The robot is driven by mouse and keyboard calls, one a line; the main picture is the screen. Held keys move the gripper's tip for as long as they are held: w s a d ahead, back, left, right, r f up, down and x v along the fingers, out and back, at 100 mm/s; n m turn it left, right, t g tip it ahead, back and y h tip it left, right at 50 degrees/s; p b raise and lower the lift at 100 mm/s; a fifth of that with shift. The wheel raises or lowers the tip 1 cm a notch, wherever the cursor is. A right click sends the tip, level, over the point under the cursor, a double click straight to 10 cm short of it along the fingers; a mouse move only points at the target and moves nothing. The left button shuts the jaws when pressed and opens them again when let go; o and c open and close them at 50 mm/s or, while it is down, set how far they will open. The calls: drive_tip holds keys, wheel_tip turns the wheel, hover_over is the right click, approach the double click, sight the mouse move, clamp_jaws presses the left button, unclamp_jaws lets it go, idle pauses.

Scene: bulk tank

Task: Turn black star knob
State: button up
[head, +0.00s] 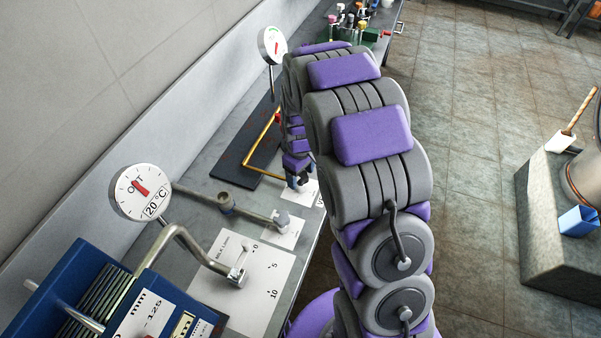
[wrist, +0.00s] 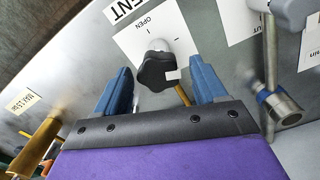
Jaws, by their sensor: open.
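The black star knob (wrist: 158,72) shows in the wrist view on a grey stem, in front of a white card (wrist: 140,38) marked "OPEN". A small white tab sits at the knob's right edge. My gripper (wrist: 162,82) is open, with one blue finger on the left of the knob and one on the right. Gaps show on both sides, so the fingers do not clamp it. In the head view my gripper (head: 298,180) is low over the bench, and I cannot make out the knob clearly there.
The grey bench (head: 215,185) runs along the wall. A yellow bent handle (head: 262,142), a metal lever (head: 238,275), a round dial (head: 140,192) and a blue box (head: 85,290) stand on it. In the wrist view a metal pipe fitting (wrist: 280,105) is right of my gripper.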

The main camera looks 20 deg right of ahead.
drive_tip(key=shift+c, duration=0.2)
drive_tip(key=shift+d, duration=0.1)
drive_tip(key=c, duration=1)
drive_tip(key=shift+r+m+p, duration=0.1)
drive_tip(key=shift+m+p, duration=0.2)
drive_tip(key=shift+m, duration=0.1)
drive_tip(key=m+p, duration=0.1)
drive_tip(key=m, duration=0.1)
drive_tip(key=shift+m+p, duration=0.4)
drive_tip(key=m+p, duration=0.2)
drive_tip(key=m, duration=0.1)
drive_tip(key=m+p, duration=0.1)
drive_tip(key=m, duration=0.3)
drive_tip(key=shift+p, duration=0.35)
drive_tip(key=shift+m+p, duration=0.7)
drive_tip(key=shift+m, duration=1)
